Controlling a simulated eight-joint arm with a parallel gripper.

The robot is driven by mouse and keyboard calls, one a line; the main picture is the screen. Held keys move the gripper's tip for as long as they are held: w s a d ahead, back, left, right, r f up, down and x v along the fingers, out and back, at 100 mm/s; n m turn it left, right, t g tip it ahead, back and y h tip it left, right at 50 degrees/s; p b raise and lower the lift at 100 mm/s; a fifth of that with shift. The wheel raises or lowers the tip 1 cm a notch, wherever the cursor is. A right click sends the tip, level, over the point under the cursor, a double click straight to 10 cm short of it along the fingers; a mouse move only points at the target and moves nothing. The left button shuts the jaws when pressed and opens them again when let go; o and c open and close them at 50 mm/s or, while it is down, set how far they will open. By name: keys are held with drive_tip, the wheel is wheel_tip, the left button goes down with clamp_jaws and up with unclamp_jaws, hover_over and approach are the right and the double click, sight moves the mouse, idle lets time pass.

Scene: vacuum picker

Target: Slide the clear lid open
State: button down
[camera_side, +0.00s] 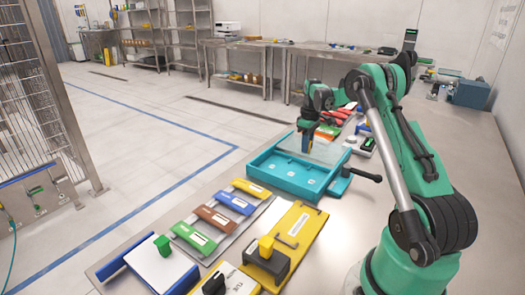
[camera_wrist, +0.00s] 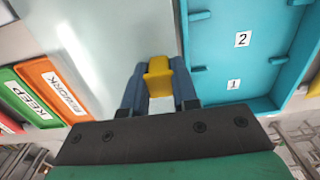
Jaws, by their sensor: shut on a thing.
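The turquoise box (camera_side: 262,168) stands on the bench in the side view, with numbered compartments along its near part. Labels 1 and 2 show in the wrist view inside the box (camera_wrist: 218,60). The clear lid (camera_side: 326,152) lies toward the back right of the box; the near compartments are uncovered. In the wrist view a pale see-through pane (camera_wrist: 105,35) lies left of the box wall. My gripper (camera_side: 307,146) is over the lid. In the wrist view its blue fingers (camera_wrist: 158,88) are shut on a yellow handle (camera_wrist: 158,68), which stands at the pane's edge.
A black lever (camera_side: 362,174) sticks out on the box's right. Coloured labelled plates (camera_side: 215,218) and a yellow plate (camera_side: 285,240) lie in front. Red and green trays (camera_side: 330,130) lie behind. In the wrist view orange (camera_wrist: 52,88) and green (camera_wrist: 25,98) labelled trays lie left.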

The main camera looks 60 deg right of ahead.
drive_tip(key=shift+d, duration=0.25)
drive_tip(key=c, duration=0.7)
unclamp_jaws()
drive_tip(key=shift+r, duration=0.1)
drive_tip(key=shift+r, duration=2.75)
drive_tip(key=shift+a, duration=0.1)
